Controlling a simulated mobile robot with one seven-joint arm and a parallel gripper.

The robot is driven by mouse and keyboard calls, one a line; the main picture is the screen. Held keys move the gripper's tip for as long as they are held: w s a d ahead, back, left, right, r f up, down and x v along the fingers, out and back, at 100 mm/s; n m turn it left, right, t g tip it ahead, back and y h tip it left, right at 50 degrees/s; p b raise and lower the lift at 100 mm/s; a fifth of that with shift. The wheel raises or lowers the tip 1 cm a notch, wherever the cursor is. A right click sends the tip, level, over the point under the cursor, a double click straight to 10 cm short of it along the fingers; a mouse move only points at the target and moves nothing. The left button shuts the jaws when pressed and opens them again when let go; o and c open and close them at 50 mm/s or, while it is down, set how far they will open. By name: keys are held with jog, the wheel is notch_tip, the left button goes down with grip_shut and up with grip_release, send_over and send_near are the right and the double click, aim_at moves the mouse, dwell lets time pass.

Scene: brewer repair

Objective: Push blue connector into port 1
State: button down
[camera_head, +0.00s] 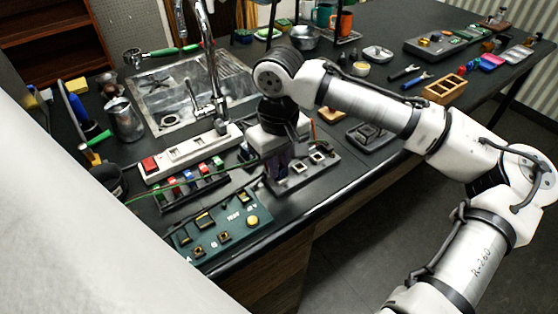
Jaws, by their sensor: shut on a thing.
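My gripper (280,172) points down over the left end of a grey block with square sockets (313,160). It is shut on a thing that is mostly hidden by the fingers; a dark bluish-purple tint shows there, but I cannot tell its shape. I cannot tell whether it touches the block. Port 1 cannot be made out, as the labels are too small. A dark rack (190,195) to the left holds several small coloured pieces, among them red, blue and green ones. A thin green wire runs from the left towards my gripper.
A white power strip (190,150) lies behind the rack, and a dark green circuit panel (215,232) lies in front. A sink (180,95) with a tall tap is behind. A dark tray (370,135) sits right of the block. The counter's front edge is close.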

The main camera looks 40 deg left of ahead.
jog(key=c, duration=1.3)
grip_release()
jog(key=shift+c, duration=0.2)
notch_tip(320, 180, up, 14)
jog(key=b, duration=0.1)
jog(key=shift+f, duration=0.1)
